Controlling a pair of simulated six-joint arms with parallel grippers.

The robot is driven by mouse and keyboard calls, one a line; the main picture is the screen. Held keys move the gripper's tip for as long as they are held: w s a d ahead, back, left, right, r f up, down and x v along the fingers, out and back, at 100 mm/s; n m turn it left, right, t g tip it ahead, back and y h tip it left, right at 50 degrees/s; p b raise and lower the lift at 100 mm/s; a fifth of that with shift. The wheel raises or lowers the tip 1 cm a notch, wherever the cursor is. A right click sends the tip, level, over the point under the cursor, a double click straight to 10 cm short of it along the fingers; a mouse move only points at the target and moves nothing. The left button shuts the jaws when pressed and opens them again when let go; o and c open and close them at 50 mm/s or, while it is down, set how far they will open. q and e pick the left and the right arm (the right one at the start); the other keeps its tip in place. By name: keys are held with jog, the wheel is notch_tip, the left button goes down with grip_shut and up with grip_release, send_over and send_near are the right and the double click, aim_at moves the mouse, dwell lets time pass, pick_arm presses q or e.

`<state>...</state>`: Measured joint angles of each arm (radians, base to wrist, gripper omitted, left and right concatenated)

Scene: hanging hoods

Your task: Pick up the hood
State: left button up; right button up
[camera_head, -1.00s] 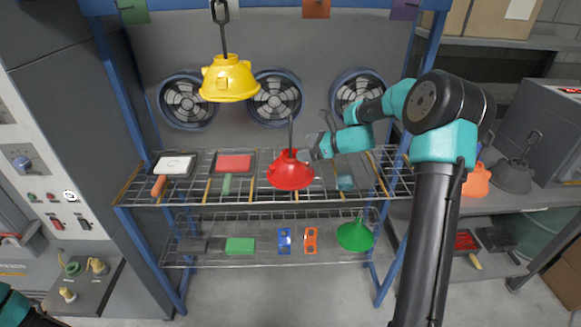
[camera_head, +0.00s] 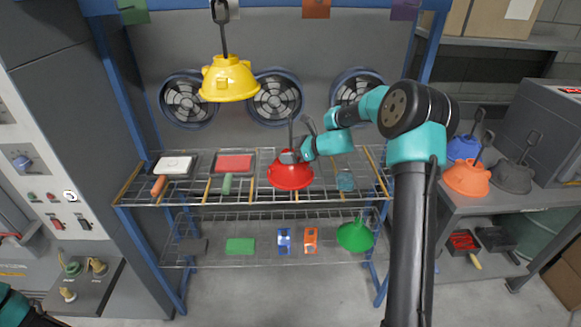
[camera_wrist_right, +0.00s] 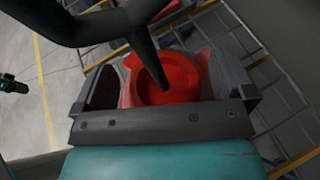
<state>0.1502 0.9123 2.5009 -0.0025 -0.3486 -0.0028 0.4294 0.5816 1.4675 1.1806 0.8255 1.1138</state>
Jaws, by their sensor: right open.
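A red hood (camera_head: 290,173) with a dark upright stem sits on the upper wire shelf (camera_head: 232,200). My right gripper (camera_head: 290,156) is at the top of the red hood, by its stem. In the right wrist view the red hood (camera_wrist_right: 165,80) lies between the two open jaws (camera_wrist_right: 165,88), and the stem crosses in front of them. I cannot tell whether the jaws touch it. A yellow hood (camera_head: 229,79) hangs from the rack's top bar. Orange (camera_head: 466,178), grey (camera_head: 513,177) and blue (camera_head: 462,147) hoods stand on the right table.
A white-topped pan (camera_head: 175,165) and a red-topped pan (camera_head: 234,163) lie left of the red hood. A green funnel (camera_head: 355,236) and small blocks lie on the lower shelf. Blue posts frame the rack.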

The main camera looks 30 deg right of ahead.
jog(key=shift+w+a, duration=0.1)
jog(key=shift+w, duration=0.05)
dwell(0.3)
jog(key=c, duration=1.5)
